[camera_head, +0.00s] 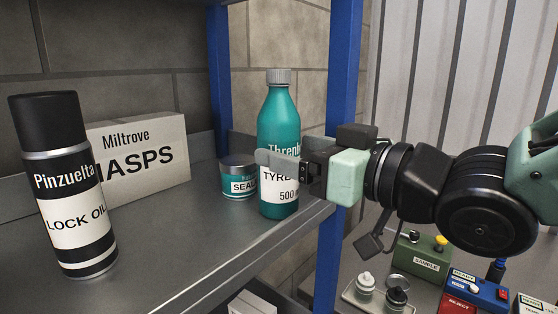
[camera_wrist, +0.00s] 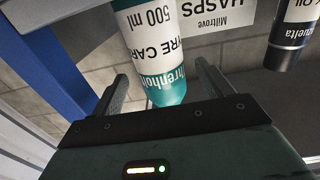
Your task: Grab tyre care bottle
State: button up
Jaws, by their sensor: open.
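The tyre care bottle (camera_head: 281,116) is teal with a grey cap and a white label. It stands upright near the right end of the grey shelf. My gripper (camera_head: 268,158) reaches in from the right at label height, and one finger passes in front of the bottle. The far finger is hidden in the head view. In the wrist view the bottle (camera_wrist: 158,45) appears upside down between the two open fingers of my gripper (camera_wrist: 161,72). I cannot tell whether either finger touches it.
A small sealant tin (camera_head: 238,178) stands just left of the bottle. A white hasps box (camera_head: 140,160) and a black lock oil can (camera_head: 64,190) stand farther left. Blue posts (camera_head: 343,75) frame the shelf's right end. The shelf's front middle is clear.

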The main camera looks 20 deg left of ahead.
aim_at(269, 140)
jog(key=p+x, duration=0.3)
jog(key=x, duration=0.1)
jog(key=shift+a+r, duration=0.15)
jog(key=shift+a, duration=0.05)
jog(key=shift+w+a, duration=0.3)
jog(key=shift+a, duration=0.2)
jog(key=c, duration=1.7)
jog(key=shift+o, duration=0.2)
jog(key=shift+r, duration=0.1)
